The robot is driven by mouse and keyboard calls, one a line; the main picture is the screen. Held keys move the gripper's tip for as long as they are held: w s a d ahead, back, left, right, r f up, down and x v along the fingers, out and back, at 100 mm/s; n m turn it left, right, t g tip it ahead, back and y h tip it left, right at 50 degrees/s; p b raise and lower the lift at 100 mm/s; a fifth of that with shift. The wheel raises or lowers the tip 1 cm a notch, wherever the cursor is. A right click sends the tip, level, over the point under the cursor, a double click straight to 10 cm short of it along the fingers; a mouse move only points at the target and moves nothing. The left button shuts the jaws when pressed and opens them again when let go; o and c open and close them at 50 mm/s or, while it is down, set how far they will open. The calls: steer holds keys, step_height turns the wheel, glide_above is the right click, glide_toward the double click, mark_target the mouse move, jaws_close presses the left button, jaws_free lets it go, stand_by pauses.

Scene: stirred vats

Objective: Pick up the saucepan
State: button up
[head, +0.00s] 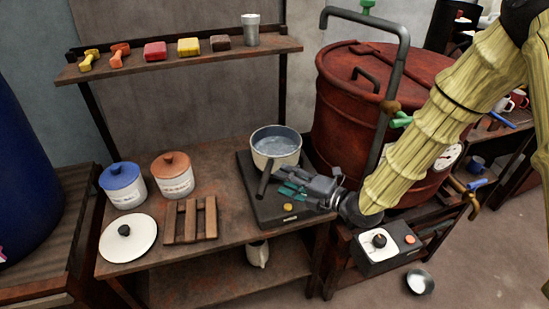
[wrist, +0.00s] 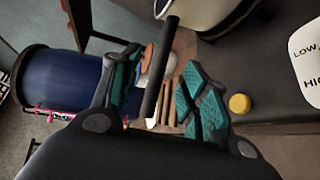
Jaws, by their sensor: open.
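The saucepan (head: 277,148) is white outside with a dark rim and holds what looks like water. It stands on a dark hot plate (head: 262,209) on the wooden bench. Its dark handle (head: 265,178) points toward the front. My gripper (head: 288,188) is just in front of the pan, close to the right of the handle. In the wrist view the handle (wrist: 168,72) runs down between the open, teal-padded fingers of my gripper (wrist: 160,98). Neither finger visibly presses on it. The pan body (wrist: 200,12) is cut off at the top of that view.
A blue-lidded jar (head: 122,185), an orange-lidded jar (head: 173,176), a white lid (head: 128,238) and a wooden trivet (head: 190,220) stand left on the bench. A red vat (head: 345,110) with a pipe is close on the right. A shelf (head: 180,62) hangs behind.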

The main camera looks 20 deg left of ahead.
mark_target(272, 165)
steer(key=w+p+x, duration=0.1)
steer(key=x, duration=0.5)
steer(key=shift+d, duration=0.15)
steer(key=shift+f, duration=0.1)
jaws_close()
steer(key=shift+w, duration=0.1)
stand_by(0.3)
